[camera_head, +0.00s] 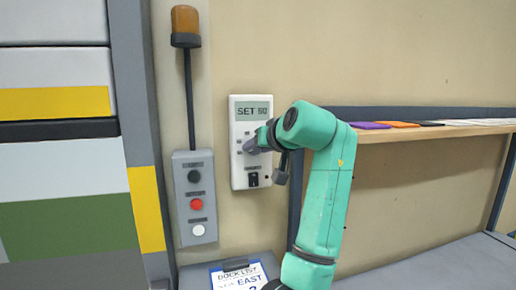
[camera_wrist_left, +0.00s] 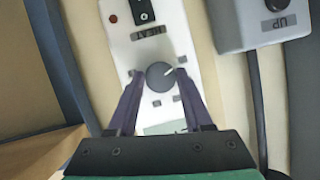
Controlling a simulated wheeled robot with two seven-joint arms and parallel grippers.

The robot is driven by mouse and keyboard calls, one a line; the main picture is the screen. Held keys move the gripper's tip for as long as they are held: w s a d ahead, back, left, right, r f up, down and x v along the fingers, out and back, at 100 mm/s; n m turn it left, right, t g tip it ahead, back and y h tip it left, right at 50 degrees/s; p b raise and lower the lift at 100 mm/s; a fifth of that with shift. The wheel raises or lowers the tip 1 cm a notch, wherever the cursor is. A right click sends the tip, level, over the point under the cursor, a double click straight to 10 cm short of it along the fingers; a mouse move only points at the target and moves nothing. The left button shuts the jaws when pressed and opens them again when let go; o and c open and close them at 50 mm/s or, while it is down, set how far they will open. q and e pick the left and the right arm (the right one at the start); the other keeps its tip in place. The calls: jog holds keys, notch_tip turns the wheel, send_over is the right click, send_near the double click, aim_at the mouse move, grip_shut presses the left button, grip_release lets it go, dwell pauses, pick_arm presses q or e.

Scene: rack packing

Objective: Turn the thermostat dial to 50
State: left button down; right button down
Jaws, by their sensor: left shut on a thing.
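The white thermostat (camera_head: 238,175) is fixed to the beige wall. Its display (camera_head: 252,111) reads "SET" and a two-digit number that is too blurred to read surely. My left gripper (camera_head: 249,146) is at the thermostat's middle and hides most of the dial in the head view. In the left wrist view the round grey dial (camera_wrist_left: 158,78) sits between the fingertips of my left gripper (camera_wrist_left: 157,74), which is shut on it. A white pointer mark on the dial points up and right in that picture. My right gripper is not in view.
A grey button box (camera_head: 181,222) with black, red and white buttons is left of the thermostat, under an amber lamp (camera_head: 185,20) on a pole. A wooden shelf (camera_head: 400,133) with flat coloured items is at right. A clipboard (camera_head: 238,276) lies below.

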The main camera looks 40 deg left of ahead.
pick_arm(q)
jog(key=shift+c, duration=1.6)
grip_release()
jog(key=b+v, duration=0.3)
jog(key=v, duration=1.1)
jog(key=shift+d, duration=0.2)
jog(key=shift+s+r, duration=0.1)
jog(key=shift+r, duration=0.05)
